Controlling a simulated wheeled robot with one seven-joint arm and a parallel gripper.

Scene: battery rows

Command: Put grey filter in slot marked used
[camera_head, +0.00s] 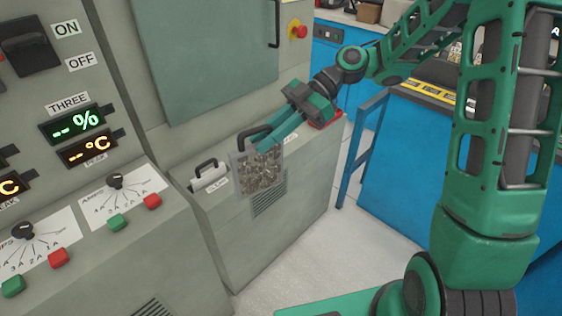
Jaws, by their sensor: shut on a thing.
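My gripper (264,142) is shut on the dark handle of the grey filter (257,174). The filter is a flat panel with a grey frame and a mottled, dirty-looking face. It hangs upright in front of the low grey cabinet (225,231), overlapping its top edge and upper front in the picture. I cannot tell the exact gap between them. A small label (290,138) lies on the cabinet top right of the filter, too small to read. The slot marked used cannot be made out; the filter and gripper cover part of the cabinet top.
A white filter (208,180) with a dark handle sits in the cabinet top at left. A red part (325,118) shows behind my gripper at the cabinet's right end. A control panel with dials (115,181) stands at left. A blue rail (366,150) rises at right.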

